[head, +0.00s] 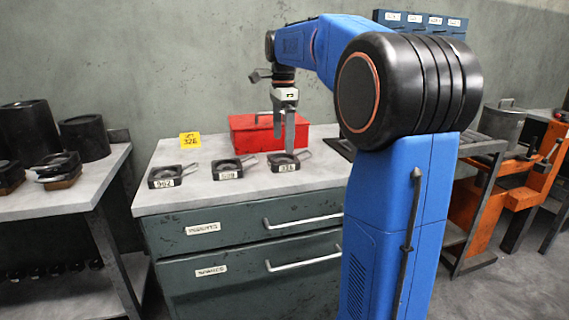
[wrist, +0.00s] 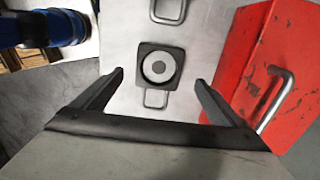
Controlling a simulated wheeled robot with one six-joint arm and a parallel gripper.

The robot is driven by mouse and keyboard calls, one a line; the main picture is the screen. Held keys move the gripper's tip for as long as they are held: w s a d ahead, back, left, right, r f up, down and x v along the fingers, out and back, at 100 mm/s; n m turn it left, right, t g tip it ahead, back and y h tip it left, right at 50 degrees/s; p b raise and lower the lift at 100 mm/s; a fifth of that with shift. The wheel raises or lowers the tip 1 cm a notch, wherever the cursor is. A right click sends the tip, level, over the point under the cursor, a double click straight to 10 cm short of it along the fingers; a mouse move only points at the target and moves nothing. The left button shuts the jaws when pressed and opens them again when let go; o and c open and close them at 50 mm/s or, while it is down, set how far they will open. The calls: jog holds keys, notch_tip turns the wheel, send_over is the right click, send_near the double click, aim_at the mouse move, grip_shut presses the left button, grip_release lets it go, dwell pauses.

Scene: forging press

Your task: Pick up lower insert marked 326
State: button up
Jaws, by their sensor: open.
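Three dark square inserts, each with a wire handle and a small white label, stand in a row on the grey bench top. The right insert (head: 284,162) has a label too small to read surely. The middle insert (head: 228,169) and left insert (head: 164,177) also have labels I cannot read with certainty. My gripper (head: 284,148) points down over the right insert, open and empty. In the wrist view, my gripper (wrist: 159,80) has its fingers spread either side of a square insert (wrist: 160,66) with a round grey centre, apparently without contact.
A yellow tag reading 326 (head: 190,140) stands at the back of the bench. A red toolbox (head: 255,135) sits close behind the right insert and shows at right in the wrist view (wrist: 275,75). A left table (head: 60,202) holds black cylinders.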

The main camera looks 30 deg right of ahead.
aim_at(291, 159)
jog(key=shift+s+d+f, duration=0.1)
jog(key=shift+f, duration=1.35)
jog(key=shift+s+d+f, duration=0.1)
jog(key=shift+f, duration=1.35)
jog(key=c, duration=2.2)
jog(key=shift+o, duration=0.2)
jog(key=shift+r, duration=0.15)
